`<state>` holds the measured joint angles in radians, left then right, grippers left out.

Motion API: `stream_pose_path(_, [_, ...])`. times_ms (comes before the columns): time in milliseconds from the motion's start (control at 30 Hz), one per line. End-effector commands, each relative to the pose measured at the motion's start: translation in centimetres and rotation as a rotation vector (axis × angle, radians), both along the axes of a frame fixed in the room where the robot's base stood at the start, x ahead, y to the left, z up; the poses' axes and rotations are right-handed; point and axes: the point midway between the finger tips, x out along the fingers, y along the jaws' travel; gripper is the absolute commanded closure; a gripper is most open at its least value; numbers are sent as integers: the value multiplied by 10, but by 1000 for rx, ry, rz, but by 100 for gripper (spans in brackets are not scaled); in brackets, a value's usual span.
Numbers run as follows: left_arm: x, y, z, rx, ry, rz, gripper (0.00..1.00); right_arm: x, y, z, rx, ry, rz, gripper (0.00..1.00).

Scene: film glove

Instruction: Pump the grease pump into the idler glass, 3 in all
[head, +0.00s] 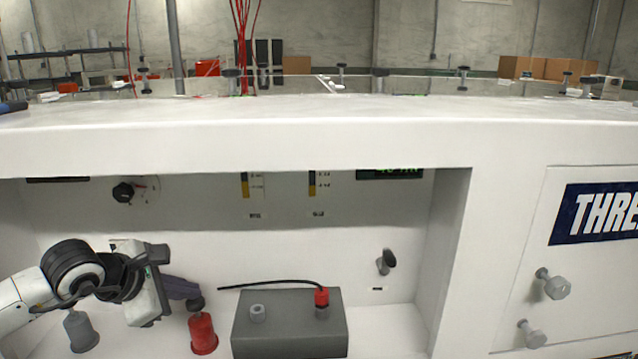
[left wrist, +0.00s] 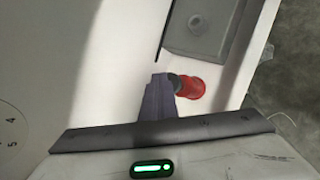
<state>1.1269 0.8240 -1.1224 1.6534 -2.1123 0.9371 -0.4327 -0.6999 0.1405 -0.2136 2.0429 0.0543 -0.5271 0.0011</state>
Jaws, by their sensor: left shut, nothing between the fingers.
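My left gripper (head: 190,295) comes in from the left inside the recess of the white machine. Its fingers are shut and empty, and they also show in the left wrist view (left wrist: 158,98). The tips are right at the dark top knob of a red pump (head: 204,335), which also shows in the left wrist view (left wrist: 191,88); I cannot tell if they touch it. A grey pump (head: 82,333) stands left, below my wrist. Two level glasses are on the back wall, left (head: 245,186) and right (head: 312,184), with dark and yellow bands; their labels are too small to read.
A grey box (head: 290,335) right of the red pump has a grey fitting (head: 257,313) and a red-capped one (head: 321,299) with a black hose (head: 268,284). A dark knob (head: 123,192) and a lever (head: 386,261) are on the back wall. The machine's top edge (head: 300,140) overhangs the recess.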

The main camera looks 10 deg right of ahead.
Motion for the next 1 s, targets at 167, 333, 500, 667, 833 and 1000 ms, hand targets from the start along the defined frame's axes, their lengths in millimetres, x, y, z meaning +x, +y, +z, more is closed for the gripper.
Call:
stream_pose_path(167, [-1,0,-4,0,2,-1,100,0,0,-4,0,1,0,69])
stream_pose_path(333, [-1,0,-4,0,3,-1,100,0,0,-4,0,1,0,69])
stream_pose_path(500, [-1,0,-5,1,3,-1,100,0,0,-5,0,1,0,69])
stream_pose_path(667, [-1,0,-8,1,4,-1,100,0,0,-6,0,1,0,69])
stream_pose_path(833, [-1,0,-10,2,5,-1,100,0,0,-8,0,0,0,69])
stream_pose_path(1000, [-1,0,-12,2,5,-1,100,0,0,-10,0,0,0,69])
